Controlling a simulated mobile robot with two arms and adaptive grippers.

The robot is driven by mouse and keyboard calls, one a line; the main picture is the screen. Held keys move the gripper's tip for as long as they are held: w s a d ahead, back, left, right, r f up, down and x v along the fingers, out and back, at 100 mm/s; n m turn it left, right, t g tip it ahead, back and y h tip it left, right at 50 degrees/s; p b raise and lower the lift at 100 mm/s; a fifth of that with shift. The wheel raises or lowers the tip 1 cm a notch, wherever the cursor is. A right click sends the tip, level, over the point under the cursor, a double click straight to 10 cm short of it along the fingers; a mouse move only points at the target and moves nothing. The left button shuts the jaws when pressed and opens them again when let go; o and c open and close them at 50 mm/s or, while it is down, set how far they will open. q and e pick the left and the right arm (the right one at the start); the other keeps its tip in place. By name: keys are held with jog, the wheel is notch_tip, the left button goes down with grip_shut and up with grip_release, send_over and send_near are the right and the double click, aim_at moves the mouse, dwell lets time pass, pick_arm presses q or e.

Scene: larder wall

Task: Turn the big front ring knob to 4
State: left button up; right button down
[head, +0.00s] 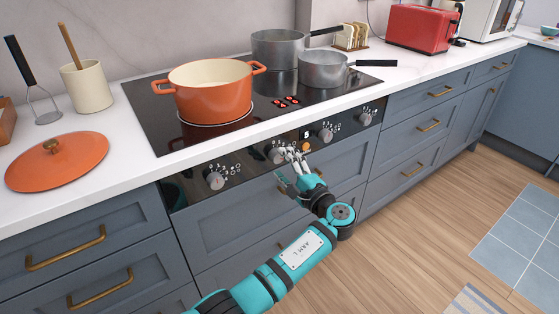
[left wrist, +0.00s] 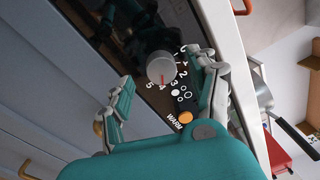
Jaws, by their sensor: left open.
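The hob's control panel (head: 190,192) holds several grey knobs along its front edge. My left gripper (head: 291,153) is at the second knob from the left (head: 275,156), which it partly covers. In the left wrist view, this grey knob (left wrist: 160,67) stands between the two open fingers of my left gripper (left wrist: 159,65), with a gap to at least the left finger; contact on the right is unclear. Its red mark points down in the picture, near the 4 of the printed numbers, though the digits are small. Circle symbols are printed beside it. My right gripper is not in view.
An orange pot (head: 212,97) stands on the black glass hob (head: 150,120), with two grey pans behind. Another knob (head: 215,180) is to the left, more to the right. An orange button marked WARM (left wrist: 185,117) is close by. Drawers with brass handles lie below.

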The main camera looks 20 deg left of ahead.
pick_arm(q)
jog(key=v, duration=0.4)
jog(key=shift+s+d, duration=0.25)
jog(key=shift+d, duration=0.05)
